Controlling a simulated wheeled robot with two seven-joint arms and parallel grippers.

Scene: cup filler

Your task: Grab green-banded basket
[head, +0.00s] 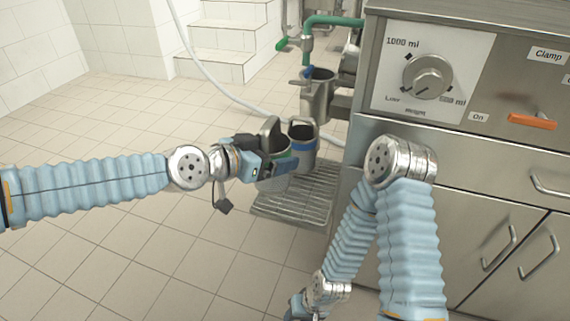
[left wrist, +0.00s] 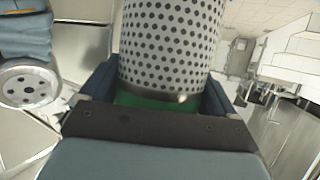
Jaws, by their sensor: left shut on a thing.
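My left gripper (head: 272,167) is shut on the green-banded basket (head: 276,183), just above the wire rack in the head view. The left wrist view shows the basket as a pale perforated cylinder (left wrist: 172,45) with a green band (left wrist: 145,101) at the jaws. Dark blue fingers stand on both sides of it. In the head view the gripper hides part of the basket. I cannot tell whether the basket touches the rack. My right arm bends down to the bottom edge, and its jaws are not visible.
A metal container with a blue band (head: 303,146) stands close behind the basket. A wire rack (head: 300,205) juts from the steel machine (head: 480,180). Another metal container (head: 318,95) hangs below a green pipe (head: 335,21). A white hose crosses behind. The tiled floor at left is clear.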

